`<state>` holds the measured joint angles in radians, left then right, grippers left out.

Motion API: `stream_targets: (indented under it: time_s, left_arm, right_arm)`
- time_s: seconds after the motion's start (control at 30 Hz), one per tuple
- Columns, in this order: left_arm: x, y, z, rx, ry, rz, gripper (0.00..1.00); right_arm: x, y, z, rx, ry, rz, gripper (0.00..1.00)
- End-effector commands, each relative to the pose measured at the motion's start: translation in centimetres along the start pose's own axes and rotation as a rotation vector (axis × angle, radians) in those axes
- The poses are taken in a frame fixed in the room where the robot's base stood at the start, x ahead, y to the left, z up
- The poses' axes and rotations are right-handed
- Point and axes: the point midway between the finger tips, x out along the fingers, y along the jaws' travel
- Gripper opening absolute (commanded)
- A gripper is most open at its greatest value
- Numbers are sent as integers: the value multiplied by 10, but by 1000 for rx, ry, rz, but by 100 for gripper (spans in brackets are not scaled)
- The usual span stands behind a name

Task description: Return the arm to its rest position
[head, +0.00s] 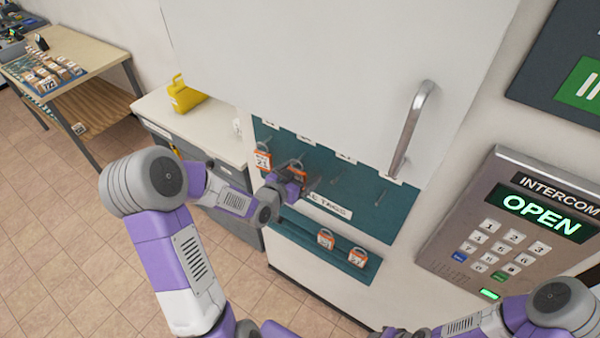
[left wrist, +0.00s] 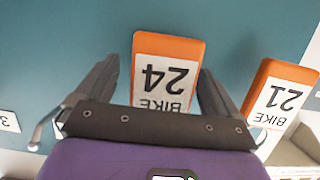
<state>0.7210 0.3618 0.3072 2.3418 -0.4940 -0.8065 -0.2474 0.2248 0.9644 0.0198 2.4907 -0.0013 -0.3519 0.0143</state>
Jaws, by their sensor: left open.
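My left gripper (head: 298,186) is at the teal tag board (head: 374,222). Its jaws are open around an orange tag marked BIKE 24 (left wrist: 165,75), with a finger on each side and gaps beside the tag. This tag (head: 299,171) is partly hidden by the gripper in the head view. An orange tag marked BIKE 21 (head: 262,159) hangs to its left on the board; it also shows in the left wrist view (left wrist: 280,95). My right arm is folded low at the right; its gripper (head: 398,333) is cut off at the bottom edge.
A teal ledge (head: 300,240) below the board holds two orange tags (head: 326,239). A large white panel with a metal handle (head: 411,130) is above the board. An intercom (head: 510,220) reading OPEN is at right. A counter with a yellow container (head: 184,95) stands left.

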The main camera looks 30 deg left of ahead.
Motion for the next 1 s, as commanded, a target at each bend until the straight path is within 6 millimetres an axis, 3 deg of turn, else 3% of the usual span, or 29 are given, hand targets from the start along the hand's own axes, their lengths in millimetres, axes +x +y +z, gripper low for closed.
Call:
stream_targets:
  time_s: [0.2, 0.4, 0.77, 0.87, 0.97, 1.0]
  left_arm:
    - [-36, -4, 1, 1, 0, -9, 95]
    - [-60, -5, 1, -1, 1, -10, 95]
    - [-65, -3, 6, -13, -9, -6, 95]
    - [-54, 7, 33, -62, -61, 11, 95]
    - [-38, 28, 86, -155, -174, 42, 95]
    - [-31, 40, 112, -200, -235, 57, 95]
  right_arm:
    - [4, 1, 0, 0, 0, 0, 43]
    - [4, 2, 0, 0, 0, 0, 43]
    - [6, 2, 0, 0, 0, 0, 43]
    - [14, 5, -1, 0, 0, 0, 43]
    - [28, 11, -1, 0, 0, 0, 43]
    - [35, 13, -2, 0, 0, 0, 43]
